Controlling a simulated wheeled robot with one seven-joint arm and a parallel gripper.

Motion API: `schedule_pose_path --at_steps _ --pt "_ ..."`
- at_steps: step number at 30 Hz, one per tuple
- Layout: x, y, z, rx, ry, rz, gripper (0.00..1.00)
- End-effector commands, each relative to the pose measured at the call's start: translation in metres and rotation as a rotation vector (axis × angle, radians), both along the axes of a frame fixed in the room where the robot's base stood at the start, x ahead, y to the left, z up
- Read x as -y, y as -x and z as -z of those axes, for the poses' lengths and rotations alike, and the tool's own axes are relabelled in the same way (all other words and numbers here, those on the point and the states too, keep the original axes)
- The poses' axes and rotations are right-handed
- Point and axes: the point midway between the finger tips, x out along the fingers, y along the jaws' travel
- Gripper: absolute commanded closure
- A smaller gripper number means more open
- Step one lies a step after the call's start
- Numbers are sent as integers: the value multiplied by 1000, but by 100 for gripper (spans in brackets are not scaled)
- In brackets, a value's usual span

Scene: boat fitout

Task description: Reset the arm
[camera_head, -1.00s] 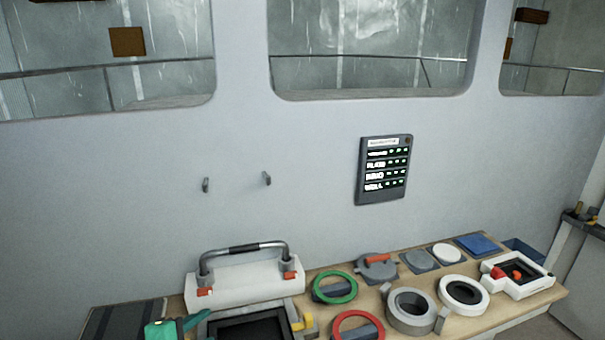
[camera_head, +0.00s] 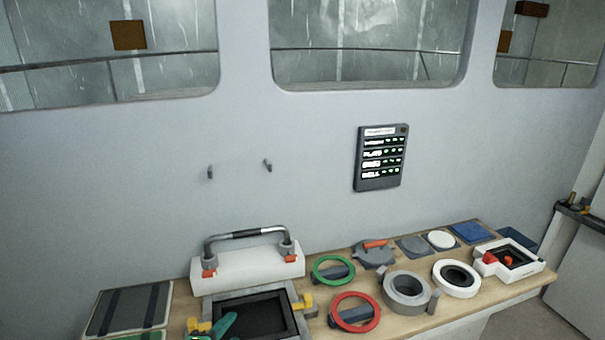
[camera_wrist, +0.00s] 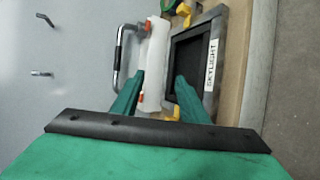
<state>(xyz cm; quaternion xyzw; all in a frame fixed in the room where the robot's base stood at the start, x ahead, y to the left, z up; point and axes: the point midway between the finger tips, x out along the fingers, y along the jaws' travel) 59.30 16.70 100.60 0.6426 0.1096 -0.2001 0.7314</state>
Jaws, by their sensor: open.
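Beyond the fingers lie a white block with a dark-gripped handle (camera_wrist: 120,58) and a grey frame labelled SKYLIGHT (camera_wrist: 212,65). In the head view, one green finger of my gripper (camera_head: 222,326) shows at the bottom edge, over the front left of the grey frame (camera_head: 292,299). The rest of my gripper is cut off there. The white handled block (camera_head: 250,268) stands right behind the frame.
The bench holds a green ring (camera_head: 347,262), a red ring (camera_head: 341,325), a grey ring (camera_head: 427,300), a white ring (camera_head: 476,282) and a white box (camera_head: 525,267). A wall panel (camera_head: 381,187) and two hooks (camera_head: 268,165) are on the wall behind.

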Motion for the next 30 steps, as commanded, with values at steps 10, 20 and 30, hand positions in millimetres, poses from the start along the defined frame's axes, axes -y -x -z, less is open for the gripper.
schedule_pose_path --at_steps 10,20,30 --pt "60 23 78 85 -150 -2 60" --pt "105 84 141 115 -414 6 60" --pt "137 176 177 119 -776 82 60"
